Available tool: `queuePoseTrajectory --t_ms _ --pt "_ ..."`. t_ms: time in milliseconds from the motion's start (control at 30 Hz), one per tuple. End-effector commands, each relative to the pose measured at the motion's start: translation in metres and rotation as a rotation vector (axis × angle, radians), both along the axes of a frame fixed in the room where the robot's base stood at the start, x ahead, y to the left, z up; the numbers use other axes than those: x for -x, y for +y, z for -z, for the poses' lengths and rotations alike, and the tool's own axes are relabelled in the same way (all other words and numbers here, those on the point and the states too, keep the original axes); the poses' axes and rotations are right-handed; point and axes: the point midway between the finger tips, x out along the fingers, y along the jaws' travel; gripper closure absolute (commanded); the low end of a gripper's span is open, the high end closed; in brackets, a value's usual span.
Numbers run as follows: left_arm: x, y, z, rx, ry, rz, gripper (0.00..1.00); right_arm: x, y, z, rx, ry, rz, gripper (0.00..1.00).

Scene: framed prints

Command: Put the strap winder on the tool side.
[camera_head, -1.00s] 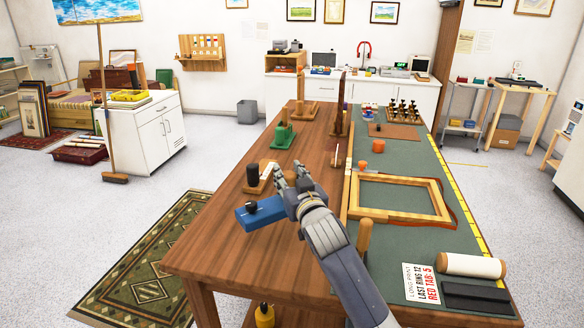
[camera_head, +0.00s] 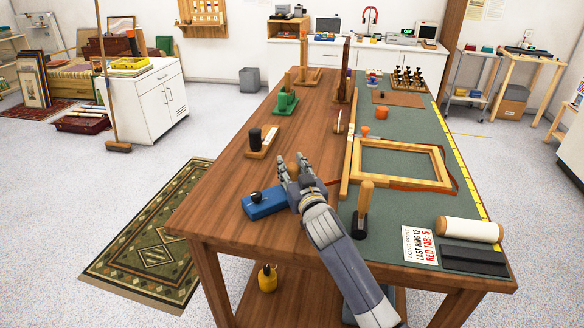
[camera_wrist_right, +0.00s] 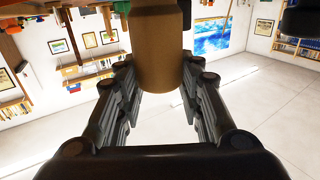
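My right gripper (camera_head: 293,170) is over the bare wood side of the bench, left of the wooden divider strip (camera_head: 347,165). In the wrist view, its fingers (camera_wrist_right: 157,75) close against both sides of a tan wooden cylinder, seemingly the strap winder's handle (camera_wrist_right: 156,45). In the head view the fingers largely hide the winder. A red strap (camera_head: 333,182) runs from the gripper toward the divider; red strap also lies around the wooden frame (camera_head: 440,165) on the green mat. I cannot tell whether the winder touches the bench. My left gripper is not in view.
A blue block with a black knob (camera_head: 268,203) sits just left of my right gripper. A black cylinder on a wooden base (camera_head: 258,150) stands behind it. Bare wood (camera_head: 220,205) shows at the bench's left.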

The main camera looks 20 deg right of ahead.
Motion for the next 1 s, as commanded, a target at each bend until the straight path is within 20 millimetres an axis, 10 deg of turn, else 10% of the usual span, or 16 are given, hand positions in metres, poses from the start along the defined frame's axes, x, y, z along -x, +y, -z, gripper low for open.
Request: queuePoseTrajectory --t_ms 567,1000 --pt "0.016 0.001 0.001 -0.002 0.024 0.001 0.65 0.009 0.001 -0.001 -0.001 0.000 0.000 0.46" --pt "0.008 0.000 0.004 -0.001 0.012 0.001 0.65 0.085 0.006 0.000 -0.001 0.001 0.000 0.46"
